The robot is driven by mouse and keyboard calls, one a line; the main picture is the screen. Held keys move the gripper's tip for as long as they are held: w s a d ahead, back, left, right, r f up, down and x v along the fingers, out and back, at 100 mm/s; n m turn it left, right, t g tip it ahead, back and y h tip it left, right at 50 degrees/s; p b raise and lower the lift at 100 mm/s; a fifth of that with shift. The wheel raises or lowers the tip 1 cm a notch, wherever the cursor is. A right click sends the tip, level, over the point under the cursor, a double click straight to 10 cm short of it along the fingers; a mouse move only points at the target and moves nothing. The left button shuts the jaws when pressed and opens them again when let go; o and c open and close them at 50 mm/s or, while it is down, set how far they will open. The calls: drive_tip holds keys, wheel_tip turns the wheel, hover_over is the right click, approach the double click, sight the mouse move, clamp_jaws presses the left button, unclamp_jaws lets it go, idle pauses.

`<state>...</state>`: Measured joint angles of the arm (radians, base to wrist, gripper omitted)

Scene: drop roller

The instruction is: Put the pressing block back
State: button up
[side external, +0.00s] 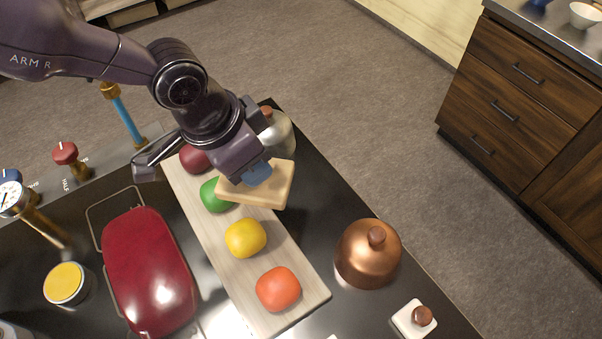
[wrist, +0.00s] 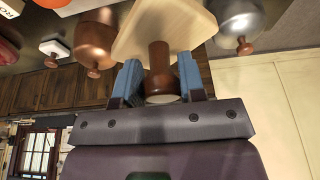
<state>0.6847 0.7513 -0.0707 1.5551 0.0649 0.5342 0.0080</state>
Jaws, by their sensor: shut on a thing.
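The pressing block is a pale wooden slab with a dark brown knob on top. It is in the side external view (side external: 277,186) and at the top of the wrist view (wrist: 178,25). My gripper (side external: 256,172) is shut on the knob (wrist: 158,62), which sits between its two blue fingertips in the wrist view (wrist: 159,84). The block is held slightly tilted and appears above the wooden board, overlapping its right edge and part of the green ball in the picture. The exact gap beneath the block cannot be told.
The board (side external: 219,245) carries a dark red, a green (side external: 213,196), a yellow (side external: 246,238) and an orange-red ball (side external: 278,288). A copper dome (side external: 368,256), white block with knob (side external: 413,320) and silver dome (side external: 282,135) stand nearby. A red lidded container (side external: 148,270) lies left.

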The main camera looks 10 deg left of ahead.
sight(277, 162)
drive_tip(key=w+d+f, duration=0.1)
drive_tip(key=w+d, duration=0.1)
drive_tip(key=shift+w+d+f, duration=0.25)
drive_tip(key=shift+w+f, duration=0.1)
drive_tip(key=shift+f, duration=0.05)
drive_tip(key=w+d+f, duration=0.1)
drive_tip(key=f, duration=0.1)
drive_tip(key=w+d+f, duration=0.1)
drive_tip(key=f, duration=0.1)
drive_tip(key=w+d+f, duration=0.1)
drive_tip(key=f, duration=0.1)
drive_tip(key=shift+w+d, duration=0.2)
drive_tip(key=shift+w, duration=0.15)
drive_tip(key=shift+f, duration=1.4)
drive_tip(key=shift+f, duration=0.2)
drive_tip(key=o, duration=1)
drive_tip(key=v, duration=1.2)
drive_tip(key=shift+r, duration=0.15)
